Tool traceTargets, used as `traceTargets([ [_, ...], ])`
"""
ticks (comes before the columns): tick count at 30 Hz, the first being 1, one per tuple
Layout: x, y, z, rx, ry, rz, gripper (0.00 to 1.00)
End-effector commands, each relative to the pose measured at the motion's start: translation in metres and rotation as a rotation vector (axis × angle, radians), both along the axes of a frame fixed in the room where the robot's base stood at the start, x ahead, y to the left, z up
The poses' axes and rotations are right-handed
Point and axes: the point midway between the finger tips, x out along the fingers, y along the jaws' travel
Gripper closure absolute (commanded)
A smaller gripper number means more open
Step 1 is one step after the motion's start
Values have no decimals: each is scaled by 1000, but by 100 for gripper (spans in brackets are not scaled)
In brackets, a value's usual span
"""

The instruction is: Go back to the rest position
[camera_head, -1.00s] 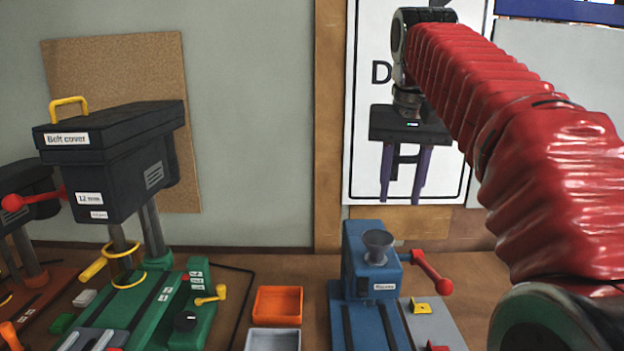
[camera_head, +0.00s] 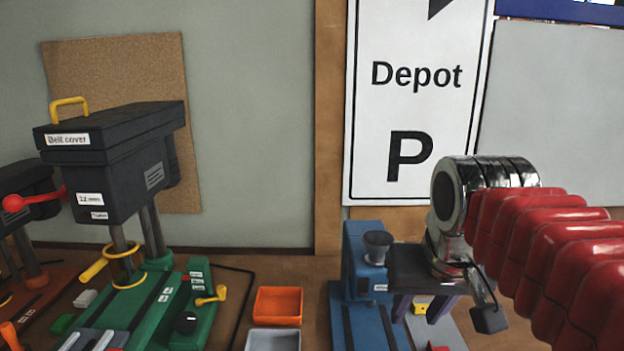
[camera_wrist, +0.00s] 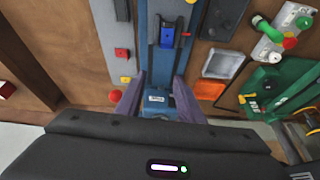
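My gripper (camera_head: 419,312) hangs from the arm's silver wrist in the head view, pointing down in front of the right part of the blue machine (camera_head: 358,262). Its two purple fingers are spread apart. In the wrist view my gripper (camera_wrist: 155,82) shows the same spread fingers with nothing held between them. The blue machine (camera_wrist: 157,45) appears in line beyond the gap; I see no contact. My gripper's dark body hides part of the blue machine in the head view, including its red lever.
A green drill press (camera_head: 140,310) with a black head stands at left. An orange tray (camera_head: 278,305) and a grey tray (camera_head: 272,340) lie on the brown bench between the machines. A white Depot sign (camera_head: 415,110) hangs on the wall behind.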

Motion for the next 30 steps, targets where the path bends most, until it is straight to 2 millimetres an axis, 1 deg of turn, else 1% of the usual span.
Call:
traceTargets([
  [1,-10,0,-11,-2,-9,5,66],
  [5,-32,0,-40,-6,-32,19,66],
  [9,-55,0,-73,-11,-57,35,66],
  [12,-69,0,-95,-15,-74,44,66],
  [15,-78,0,-111,-17,-85,50,66],
  [18,-82,0,-119,-19,-91,54,66],
  [20,-83,1,-121,-19,-92,55,66],
  [30,-83,1,-120,-19,-91,55,66],
])
